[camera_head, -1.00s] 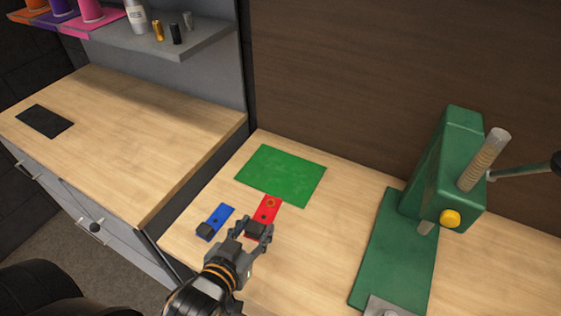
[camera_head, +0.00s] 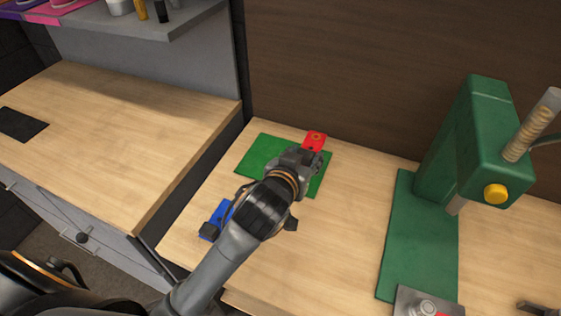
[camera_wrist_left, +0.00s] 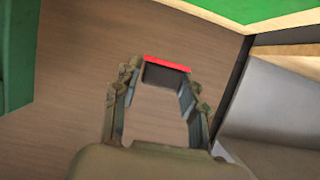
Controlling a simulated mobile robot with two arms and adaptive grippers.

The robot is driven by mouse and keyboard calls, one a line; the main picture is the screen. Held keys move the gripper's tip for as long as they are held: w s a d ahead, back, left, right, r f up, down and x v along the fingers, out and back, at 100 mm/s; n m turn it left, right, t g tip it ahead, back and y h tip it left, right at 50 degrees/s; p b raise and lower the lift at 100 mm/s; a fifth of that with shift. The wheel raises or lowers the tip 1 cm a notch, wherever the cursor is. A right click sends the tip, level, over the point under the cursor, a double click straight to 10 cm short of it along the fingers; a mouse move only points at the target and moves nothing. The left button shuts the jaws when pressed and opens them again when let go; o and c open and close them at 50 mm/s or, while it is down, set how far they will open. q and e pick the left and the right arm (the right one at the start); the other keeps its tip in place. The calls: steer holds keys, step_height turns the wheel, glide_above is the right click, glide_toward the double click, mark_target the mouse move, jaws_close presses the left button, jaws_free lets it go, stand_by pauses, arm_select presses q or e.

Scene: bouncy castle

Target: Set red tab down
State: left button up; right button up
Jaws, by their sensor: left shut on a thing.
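The red tab (camera_head: 315,141) is held at the fingertips of my left gripper (camera_head: 309,160), over the far right part of the green mat (camera_head: 262,155). In the left wrist view the red tab (camera_wrist_left: 167,63) shows as a thin red edge with a dark block (camera_wrist_left: 163,77) between the fingers of my left gripper (camera_wrist_left: 160,85). The tab looks held above the surface, but its height is hard to tell. My right gripper is not seen.
A blue tab (camera_head: 211,227) with a dark block lies left of my left arm, which partly hides it. A green press (camera_head: 480,140) with a yellow knob stands on the right. The wooden bench (camera_head: 330,245) between is clear. A brown wall closes the back.

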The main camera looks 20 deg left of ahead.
arm_select(q)
steer(key=w+a, duration=0.1)
steer(key=w+a+f, duration=0.2)
steer(key=a, duration=0.1)
steer(key=w+a+f, duration=0.2)
steer(key=f, duration=0.1)
steer(key=w+a+f, duration=0.1)
steer(key=f, duration=0.1)
steer(key=shift+a, duration=0.4)
steer(key=shift+w+a+f, duration=0.2)
steer(key=shift+a+f, duration=0.05)
steer(key=shift+f, duration=0.25)
steer(key=f, duration=0.3)
steer(key=shift+w+a+f, duration=0.15)
steer(key=shift+a+f, duration=0.05)
steer(key=shift+f, duration=0.1)
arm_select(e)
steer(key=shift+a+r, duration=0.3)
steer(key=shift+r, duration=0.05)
arm_select(q)
steer(key=shift+f, duration=0.6)
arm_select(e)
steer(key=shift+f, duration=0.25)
arm_select(q)
steer(key=o, duration=1.2)
steer(key=shift+o, duration=0.2)
steer(key=shift+f, duration=0.1)
